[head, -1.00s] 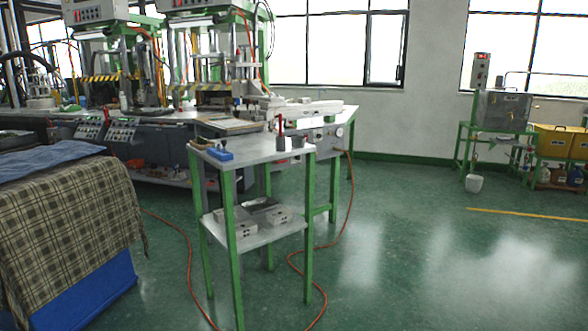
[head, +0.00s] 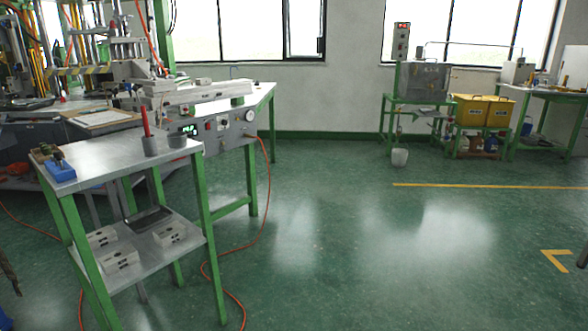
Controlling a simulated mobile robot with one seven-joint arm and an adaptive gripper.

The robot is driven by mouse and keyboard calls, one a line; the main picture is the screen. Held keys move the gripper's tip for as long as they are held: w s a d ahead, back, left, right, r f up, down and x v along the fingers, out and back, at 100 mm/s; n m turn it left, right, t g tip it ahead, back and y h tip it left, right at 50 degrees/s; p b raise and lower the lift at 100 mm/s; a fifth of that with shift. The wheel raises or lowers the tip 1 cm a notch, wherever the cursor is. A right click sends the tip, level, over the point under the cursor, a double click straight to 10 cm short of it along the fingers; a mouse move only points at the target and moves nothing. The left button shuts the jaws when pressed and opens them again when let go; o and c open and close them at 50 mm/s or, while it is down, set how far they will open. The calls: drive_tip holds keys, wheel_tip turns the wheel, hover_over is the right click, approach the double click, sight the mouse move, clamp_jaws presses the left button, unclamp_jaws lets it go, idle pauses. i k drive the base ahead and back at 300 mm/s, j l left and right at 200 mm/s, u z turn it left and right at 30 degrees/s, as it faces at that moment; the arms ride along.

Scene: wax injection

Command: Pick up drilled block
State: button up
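Several light grey blocks with dark holes lie on the lower shelf (head: 143,257) of a green-framed stand. One block (head: 119,262) is at the shelf's front left. A second block (head: 101,237) is behind it, and another (head: 170,235) is to the right. I cannot tell which of them the task calls the drilled block. A blue block (head: 60,173) with something dark standing on it is on the stand's upper top (head: 110,160). My gripper is not in view.
A grey cup with a red stick (head: 148,137) and a dark grey pot (head: 178,140) stand on the upper top. A dark tray (head: 148,219) lies on the lower shelf. An orange hose (head: 228,295) crosses the floor. The green floor (head: 380,260) to the right is clear.

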sight(207, 81)
drive_tip(key=i+z, duration=0.25)
drive_tip(key=i, duration=1.15)
drive_tip(key=i+l+u, duration=0.1)
drive_tip(key=i, duration=1.4)
drive_tip(key=i+l+u, duration=0.1)
drive_tip(key=i+u, duration=0.2)
drive_tip(key=i+l+u, duration=0.25)
drive_tip(key=i, duration=0.2)
drive_tip(key=i+l+u, duration=0.15)
drive_tip(key=i+u, duration=0.15)
drive_tip(key=i+l+u, duration=0.5)
drive_tip(key=u, duration=0.2)
drive_tip(key=i+l+u, duration=0.2)
drive_tip(key=l+u, duration=0.15)
drive_tip(key=i+l+u, duration=0.1)
drive_tip(key=l+u, duration=0.25)
drive_tip(key=i+l+u, duration=0.1)
drive_tip(key=l+u, duration=0.3)
drive_tip(key=l, duration=0.15)
drive_tip(key=l+u, duration=0.45)
drive_tip(key=l, duration=0.75)
drive_tip(key=k, duration=0.05)
